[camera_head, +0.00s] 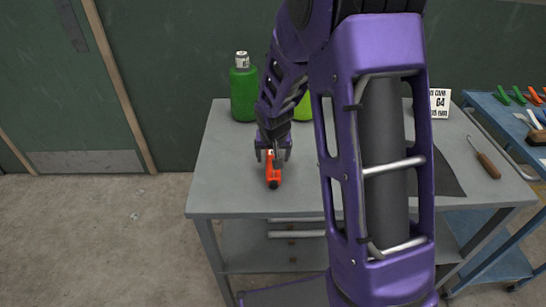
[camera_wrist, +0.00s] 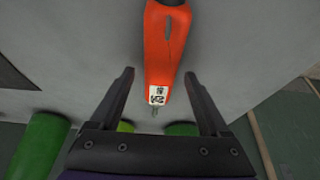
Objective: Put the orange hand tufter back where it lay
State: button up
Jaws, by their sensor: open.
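The orange hand tufter (camera_head: 273,175) lies on the grey table (camera_head: 225,180), near its front edge and left of its middle. It also shows in the wrist view (camera_wrist: 163,48), with a white label and a thin metal tip at its lower end. My gripper (camera_head: 273,154) is open at the far end of the tufter. In the wrist view, my open gripper's fingers (camera_wrist: 158,76) stand on either side of the tufter's labelled end, with a gap on each side.
A green bottle (camera_head: 243,92) and a lighter green object (camera_head: 303,106), partly hidden by my arm, stand at the back. A number card (camera_head: 439,103), a wooden-handled tool (camera_head: 487,165) and a dark sheet (camera_head: 443,178) are on the right. A blue cart (camera_head: 490,108) with several tools stands beyond.

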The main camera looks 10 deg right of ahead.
jog(key=v, duration=1.1)
jog(key=shift+p, duration=0.35)
jog(key=shift+w+r, duration=0.1)
